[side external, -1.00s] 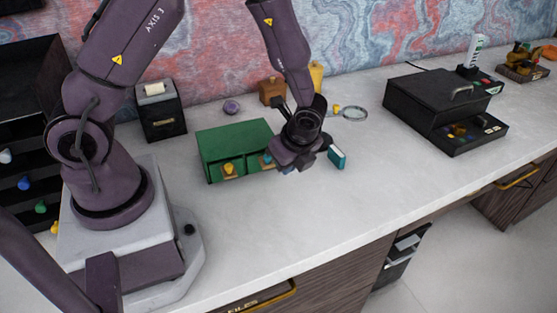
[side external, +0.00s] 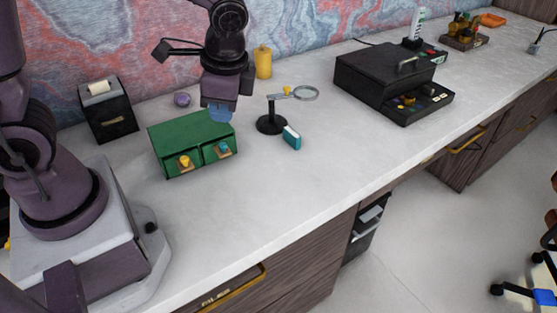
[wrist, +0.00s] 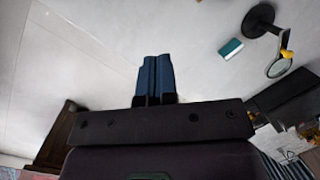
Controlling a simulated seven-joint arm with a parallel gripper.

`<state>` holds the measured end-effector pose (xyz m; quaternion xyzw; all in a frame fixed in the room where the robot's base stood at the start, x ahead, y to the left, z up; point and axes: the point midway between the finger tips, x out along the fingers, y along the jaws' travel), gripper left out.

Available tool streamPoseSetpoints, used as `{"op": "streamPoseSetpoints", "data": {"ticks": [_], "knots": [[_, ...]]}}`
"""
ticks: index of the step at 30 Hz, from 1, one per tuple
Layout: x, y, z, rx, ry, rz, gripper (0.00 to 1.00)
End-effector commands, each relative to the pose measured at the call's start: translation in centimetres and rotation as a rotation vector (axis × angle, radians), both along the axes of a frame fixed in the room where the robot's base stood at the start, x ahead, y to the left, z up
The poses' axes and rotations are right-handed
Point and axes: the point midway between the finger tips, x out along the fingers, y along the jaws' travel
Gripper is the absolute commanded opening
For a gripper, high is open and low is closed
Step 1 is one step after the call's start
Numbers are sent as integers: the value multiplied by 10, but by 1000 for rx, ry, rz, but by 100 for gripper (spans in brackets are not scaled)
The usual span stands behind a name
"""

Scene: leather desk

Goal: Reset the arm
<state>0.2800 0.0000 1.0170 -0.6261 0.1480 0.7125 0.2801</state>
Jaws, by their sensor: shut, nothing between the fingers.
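My gripper (side external: 219,113) hangs fingers down just above the back right of the green two-drawer box in the side view. Its blue fingers also show in the wrist view (wrist: 156,75), pressed together with nothing between them. The side view does not clearly show how far the fingertips are from the box top. My arm rises above the desk, with its upper part out of the frame.
The green box (side external: 167,139) has a yellow and a teal knob-like piece at its front. A magnifier stand (side external: 270,124) and a teal block (side external: 291,138) stand to its right. A black case (side external: 375,78) is farther right. The front desk surface is clear.

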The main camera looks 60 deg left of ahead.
Motion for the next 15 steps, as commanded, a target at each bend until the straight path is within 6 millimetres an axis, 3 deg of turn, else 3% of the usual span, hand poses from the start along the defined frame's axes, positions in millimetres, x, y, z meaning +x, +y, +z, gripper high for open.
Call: {"op": "streamPoseSetpoints", "data": {"ticks": [3, 9, 15], "knots": [[-19, 0, 33, -58, -127, 198, 0], [-53, -2, 80, -199, -336, 475, 0], [-77, -3, 111, -313, -505, 565, 0]]}}
